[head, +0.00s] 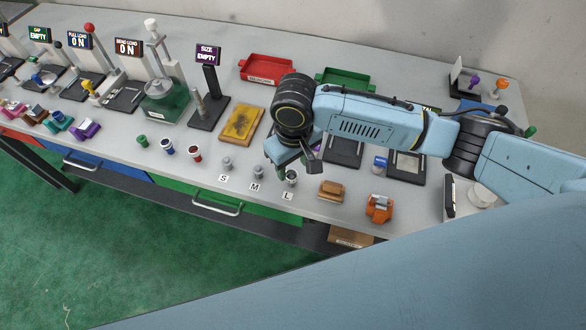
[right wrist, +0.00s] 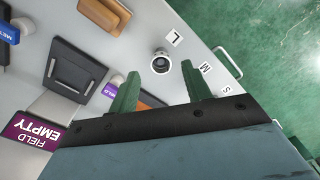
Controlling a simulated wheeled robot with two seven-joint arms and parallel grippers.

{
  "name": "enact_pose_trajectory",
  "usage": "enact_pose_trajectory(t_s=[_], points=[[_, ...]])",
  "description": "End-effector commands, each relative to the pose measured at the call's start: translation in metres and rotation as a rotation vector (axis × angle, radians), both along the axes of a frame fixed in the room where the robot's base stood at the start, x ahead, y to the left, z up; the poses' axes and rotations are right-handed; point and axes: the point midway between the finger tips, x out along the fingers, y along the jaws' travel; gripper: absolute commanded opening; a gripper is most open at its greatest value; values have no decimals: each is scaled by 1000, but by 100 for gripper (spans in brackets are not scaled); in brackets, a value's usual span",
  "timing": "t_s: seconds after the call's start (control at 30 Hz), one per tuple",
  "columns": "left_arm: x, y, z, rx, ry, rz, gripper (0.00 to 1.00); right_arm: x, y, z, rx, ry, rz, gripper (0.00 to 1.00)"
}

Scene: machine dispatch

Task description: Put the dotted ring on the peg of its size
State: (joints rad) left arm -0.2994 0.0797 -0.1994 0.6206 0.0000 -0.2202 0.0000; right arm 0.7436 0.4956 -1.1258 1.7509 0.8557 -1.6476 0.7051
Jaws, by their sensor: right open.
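In the right wrist view a round grey piece with a dark centre (right wrist: 161,63) stands beside the L card (right wrist: 174,38). I cannot make out a dotted ring for certain. My right gripper (head: 302,162) is above the L post, its green fingers (right wrist: 159,80) apart and empty, pointing toward the round piece. My left gripper is out of view.
Green (head: 142,141), blue (head: 167,147) and red (head: 195,154) small pieces stand left of the posts. A yellow-brown tray (head: 241,124) is behind. A brown block (head: 331,191) and an orange piece (head: 379,208) are to the right, near the front edge.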

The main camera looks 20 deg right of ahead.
Motion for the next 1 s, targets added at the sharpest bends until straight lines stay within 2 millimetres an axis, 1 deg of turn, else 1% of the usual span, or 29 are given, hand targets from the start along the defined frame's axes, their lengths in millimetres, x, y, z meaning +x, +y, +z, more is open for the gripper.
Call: enact_pose_trajectory(t_s=[0.03, 0.2, 0.3, 0.4, 0.57, 1.0], points=[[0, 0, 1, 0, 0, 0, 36, 0, 0, 13, 2, -3, 2, 49], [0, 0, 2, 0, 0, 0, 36, 0, 0, 50, 2, -3, 1, 49], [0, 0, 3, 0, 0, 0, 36, -1, 0, 66, 2, -2, 1, 49], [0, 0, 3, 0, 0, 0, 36, -1, 0, 77, 0, -1, 0, 49], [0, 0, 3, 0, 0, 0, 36, -2, 0, 84, 1, 0, 0, 49], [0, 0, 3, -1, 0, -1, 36, -2, 0, 84, 1, 0, 0, 49]])
